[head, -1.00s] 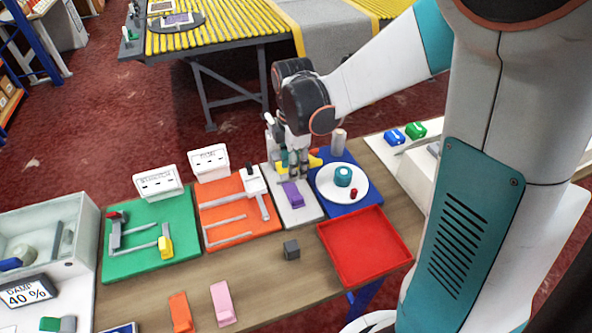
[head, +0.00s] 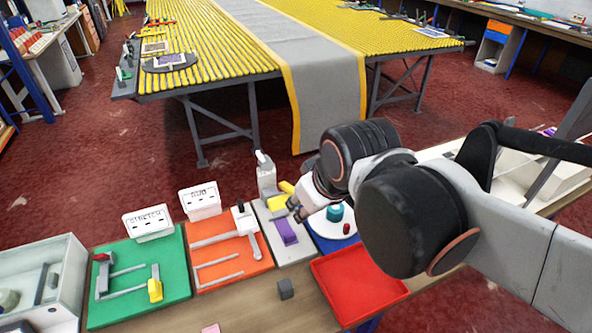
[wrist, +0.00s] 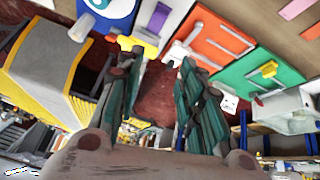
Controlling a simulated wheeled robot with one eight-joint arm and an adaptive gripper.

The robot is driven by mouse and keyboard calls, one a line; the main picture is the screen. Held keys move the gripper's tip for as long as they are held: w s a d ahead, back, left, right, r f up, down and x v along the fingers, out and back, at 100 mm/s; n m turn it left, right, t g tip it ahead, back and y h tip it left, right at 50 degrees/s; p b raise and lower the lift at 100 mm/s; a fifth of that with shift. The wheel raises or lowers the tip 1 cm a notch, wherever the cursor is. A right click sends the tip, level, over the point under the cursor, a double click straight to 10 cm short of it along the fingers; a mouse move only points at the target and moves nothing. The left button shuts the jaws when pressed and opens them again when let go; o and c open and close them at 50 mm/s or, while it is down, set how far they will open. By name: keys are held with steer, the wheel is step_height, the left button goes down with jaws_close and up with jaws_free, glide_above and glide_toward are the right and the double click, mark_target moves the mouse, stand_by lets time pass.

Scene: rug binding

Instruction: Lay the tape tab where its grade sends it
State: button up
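A purple block (head: 286,231), which looks like the tape tab, lies on the light grey plate of a tester (head: 296,252) with a yellow lever (head: 278,202). It also shows in the wrist view (wrist: 157,19). My gripper (head: 299,214) is raised just right of the tester, apart from the purple block. In the wrist view my gripper's two fingers (wrist: 152,75) are spread with nothing between them. A green board (head: 133,297) with a "STRETCH" sign and an orange board (head: 228,277) with a second sign stand to the left.
An empty red tray (head: 357,282) lies at the front right. A blue board (head: 322,246) with a white disc stands behind it, partly hidden by my arm. A pale bin (head: 60,275) is at the far left.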

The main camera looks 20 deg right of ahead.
steer(key=shift+s+r+m+t, duration=0.15)
steer(key=shift+s+m+t, duration=0.35)
steer(key=shift+s+m, duration=0.65)
steer(key=shift+w, duration=0.15)
steer(key=shift+f+b, duration=0.9)
steer(key=shift+f, duration=0.05)
